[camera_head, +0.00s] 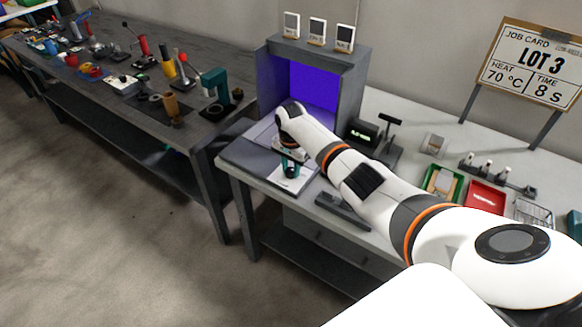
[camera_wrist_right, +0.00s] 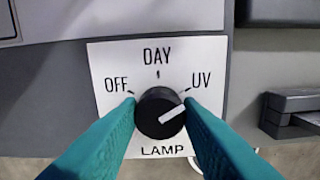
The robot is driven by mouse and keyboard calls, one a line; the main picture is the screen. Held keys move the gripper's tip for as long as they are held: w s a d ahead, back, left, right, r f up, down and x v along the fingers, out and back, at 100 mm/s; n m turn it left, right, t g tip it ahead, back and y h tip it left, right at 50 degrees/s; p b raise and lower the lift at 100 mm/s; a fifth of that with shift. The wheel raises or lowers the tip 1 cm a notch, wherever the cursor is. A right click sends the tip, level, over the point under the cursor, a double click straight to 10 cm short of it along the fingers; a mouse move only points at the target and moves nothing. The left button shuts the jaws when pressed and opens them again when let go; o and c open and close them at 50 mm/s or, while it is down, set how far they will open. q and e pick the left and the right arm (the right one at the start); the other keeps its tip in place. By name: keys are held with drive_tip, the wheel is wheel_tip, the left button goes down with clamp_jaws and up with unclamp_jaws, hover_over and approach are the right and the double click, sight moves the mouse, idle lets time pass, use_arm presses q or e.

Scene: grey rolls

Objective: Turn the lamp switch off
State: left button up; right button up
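The black lamp switch knob (camera_wrist_right: 152,108) sits on a white plate (camera_wrist_right: 108,60) marked OFF, DAY, UV and LAMP. Its white pointer line aims to the upper right, toward UV. The two teal fingers of my right gripper (camera_wrist_right: 159,104) lie against the left and right sides of the knob, with no clear gap. In the head view my right gripper (camera_head: 289,163) reaches down to the plate (camera_head: 302,180) at the table's front left. The fingertips partly hide the knob there. My left gripper is not in view.
A grey booth (camera_head: 350,80) glowing violet inside stands behind the switch. A dark bar-shaped fixture (camera_head: 342,211) lies right of the plate. A green tray (camera_head: 457,190) and a red tray (camera_head: 487,197) stand farther right. A tool bench (camera_head: 130,100) is at the left.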

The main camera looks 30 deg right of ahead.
drive_tip(key=c, duration=0.4)
drive_tip(key=n+p, duration=0.1)
drive_tip(key=n, duration=0.2)
drive_tip(key=shift+n, duration=0.3)
drive_tip(key=n+p, duration=0.1)
drive_tip(key=n, duration=0.2)
drive_tip(key=shift+n, duration=0.3)
drive_tip(key=n, duration=0.3)
drive_tip(key=shift+n, duration=0.4)
drive_tip(key=n, duration=0.6)
drive_tip(key=shift+p, duration=0.3)
drive_tip(key=n, duration=0.6)
drive_tip(key=shift+a+n, duration=0.1)
drive_tip(key=shift+n, duration=0.3)
